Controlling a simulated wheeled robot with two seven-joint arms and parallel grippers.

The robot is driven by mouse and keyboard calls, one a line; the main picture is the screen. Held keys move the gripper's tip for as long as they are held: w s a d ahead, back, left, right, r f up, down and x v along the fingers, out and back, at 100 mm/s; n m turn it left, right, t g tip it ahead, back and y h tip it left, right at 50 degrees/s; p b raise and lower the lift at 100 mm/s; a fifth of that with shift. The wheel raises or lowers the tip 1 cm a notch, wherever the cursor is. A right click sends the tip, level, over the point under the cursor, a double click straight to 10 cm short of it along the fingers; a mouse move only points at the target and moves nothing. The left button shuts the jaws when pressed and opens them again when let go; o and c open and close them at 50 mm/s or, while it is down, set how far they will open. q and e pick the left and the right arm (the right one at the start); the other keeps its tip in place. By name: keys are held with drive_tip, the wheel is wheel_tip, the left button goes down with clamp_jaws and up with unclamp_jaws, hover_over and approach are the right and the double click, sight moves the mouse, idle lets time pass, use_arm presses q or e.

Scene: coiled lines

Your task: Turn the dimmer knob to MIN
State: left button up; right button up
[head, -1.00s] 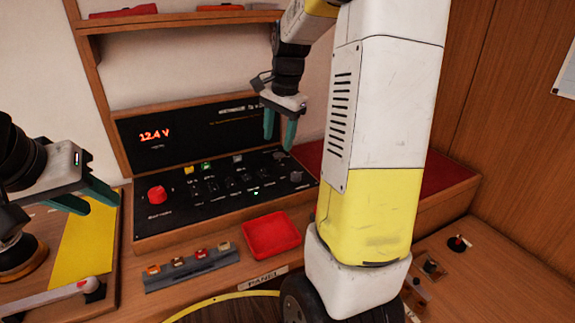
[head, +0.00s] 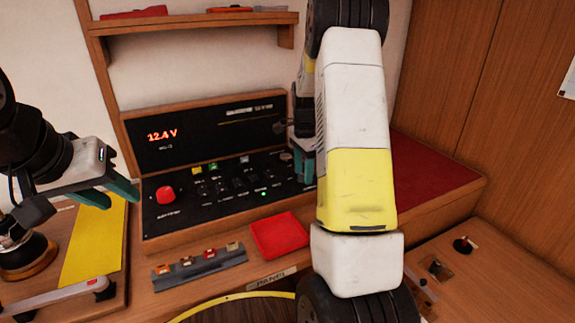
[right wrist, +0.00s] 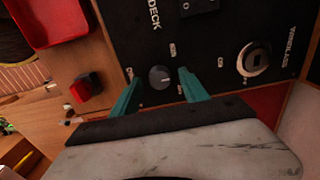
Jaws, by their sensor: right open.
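The dimmer knob (right wrist: 159,77) is a small round dark grey knob on the black panel (head: 160,225). In the right wrist view it sits between the fingertips of my open right gripper (right wrist: 159,78), with a gap on each side. I cannot read its pointer clearly; a small label that may read MIN is beside it. In the head view my right gripper (head: 304,168) is over the panel's right end and hides the knob. My left gripper (head: 118,196) is open and empty, left of the panel.
A key switch (right wrist: 254,60) marked WINDLASS is near the knob. A red emergency-style button (head: 165,195) and several switches are on the panel. A red tray (head: 280,236) and a grey rack (head: 200,268) lie in front. A wooden shelf (head: 200,22) hangs above.

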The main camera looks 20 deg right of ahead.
drive_tip(key=shift+f, duration=0.2)
clamp_jaws()
idle(0.3)
